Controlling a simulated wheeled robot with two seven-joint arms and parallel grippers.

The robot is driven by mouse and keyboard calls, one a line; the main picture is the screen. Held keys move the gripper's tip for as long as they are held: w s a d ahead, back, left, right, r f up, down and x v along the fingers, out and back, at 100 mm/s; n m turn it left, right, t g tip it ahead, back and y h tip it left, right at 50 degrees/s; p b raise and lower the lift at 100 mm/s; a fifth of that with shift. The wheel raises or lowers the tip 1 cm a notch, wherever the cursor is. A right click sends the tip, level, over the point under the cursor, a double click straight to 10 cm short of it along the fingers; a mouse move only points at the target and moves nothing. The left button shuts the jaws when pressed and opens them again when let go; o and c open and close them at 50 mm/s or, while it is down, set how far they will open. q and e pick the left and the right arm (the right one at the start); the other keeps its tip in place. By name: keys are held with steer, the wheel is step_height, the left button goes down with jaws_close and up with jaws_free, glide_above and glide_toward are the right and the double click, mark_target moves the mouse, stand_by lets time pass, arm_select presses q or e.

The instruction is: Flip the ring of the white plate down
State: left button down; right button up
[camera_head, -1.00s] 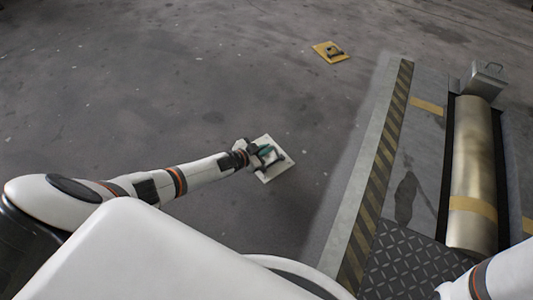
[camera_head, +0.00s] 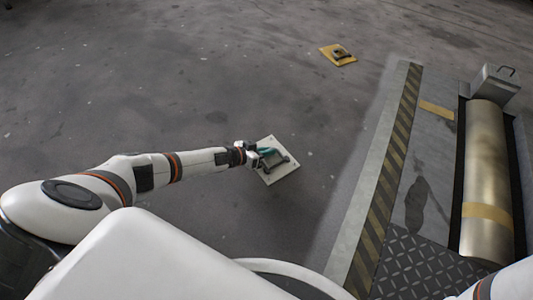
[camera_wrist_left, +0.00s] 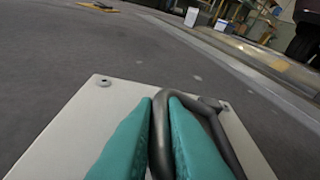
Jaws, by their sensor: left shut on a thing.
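The white plate (camera_head: 284,170) lies on the grey floor, with bolts at its corners. It also fills the lower part of the left wrist view (camera_wrist_left: 84,122). Its dark metal ring (camera_wrist_left: 222,140) stands up from the plate, and one bar of it runs between my fingers. My left gripper (camera_head: 268,153) is over the plate; its teal fingers (camera_wrist_left: 162,125) are shut on the ring. The base of the ring is partly hidden by the fingers. My right arm (camera_head: 508,284) shows only at the lower right corner, with its gripper out of view.
A yellow plate (camera_head: 327,55) with a dark ring lies farther off on the floor. A raised platform with a striped edge (camera_head: 394,150) and a metal roller (camera_head: 487,160) stands at the right. The floor left of the platform is mostly clear.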

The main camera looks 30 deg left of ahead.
arm_select(q)
steer(key=shift+w+r, duration=0.2)
steer(key=shift+r, duration=0.05)
steer(key=c, duration=1.6)
jaws_free()
steer(key=shift+o, duration=0.6)
steer(key=shift+f, duration=0.1)
steer(key=shift+s, duration=0.1)
